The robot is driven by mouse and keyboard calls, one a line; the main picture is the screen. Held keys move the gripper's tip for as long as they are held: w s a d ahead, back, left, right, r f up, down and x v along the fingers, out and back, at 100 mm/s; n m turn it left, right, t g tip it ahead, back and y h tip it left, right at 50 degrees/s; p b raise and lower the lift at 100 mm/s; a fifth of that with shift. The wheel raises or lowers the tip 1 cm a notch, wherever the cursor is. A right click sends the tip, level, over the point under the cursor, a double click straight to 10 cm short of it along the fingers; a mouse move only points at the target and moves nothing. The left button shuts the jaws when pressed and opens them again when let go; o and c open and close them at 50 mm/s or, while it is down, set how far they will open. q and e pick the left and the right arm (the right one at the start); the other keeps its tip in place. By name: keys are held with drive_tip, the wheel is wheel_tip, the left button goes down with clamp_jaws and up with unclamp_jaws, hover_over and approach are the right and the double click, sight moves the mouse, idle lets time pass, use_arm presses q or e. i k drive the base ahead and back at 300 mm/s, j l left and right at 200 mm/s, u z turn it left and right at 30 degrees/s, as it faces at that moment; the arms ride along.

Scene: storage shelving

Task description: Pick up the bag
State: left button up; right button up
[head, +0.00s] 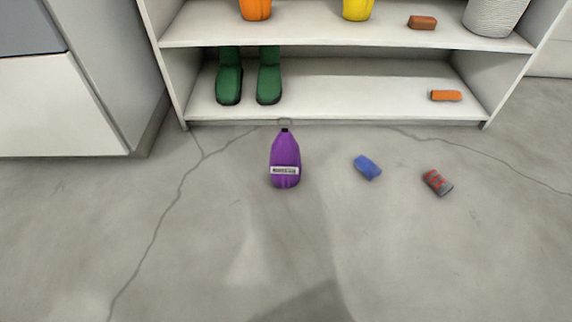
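A purple bag (285,152) with a dark tied neck, a thin ring at its top and a white label lies or stands on the grey floor, just in front of the shelf's lower edge. I cannot tell whether it is upright. Nothing touches it. Neither of my grippers is in the head view.
A white shelf (330,121) holds green boots (229,80), an orange item (445,96) and, above, pots, a brown block (422,22) and a basket (494,15). A blue object (368,167) and a grey-red can (437,182) lie right. A cabinet (60,105) stands left. The foreground floor is clear.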

sight(285, 163)
drive_tip(key=i+j+z, duration=0.15)
drive_tip(key=j, duration=0.15)
drive_tip(key=i+j+z, duration=0.1)
drive_tip(key=j, duration=0.2)
drive_tip(key=i+j+z, duration=0.15)
drive_tip(key=j, duration=0.2)
drive_tip(key=i+j+z, duration=0.15)
drive_tip(key=j, duration=0.2)
drive_tip(key=j+z, duration=0.1)
drive_tip(key=j, duration=0.25)
drive_tip(key=i, duration=0.1)
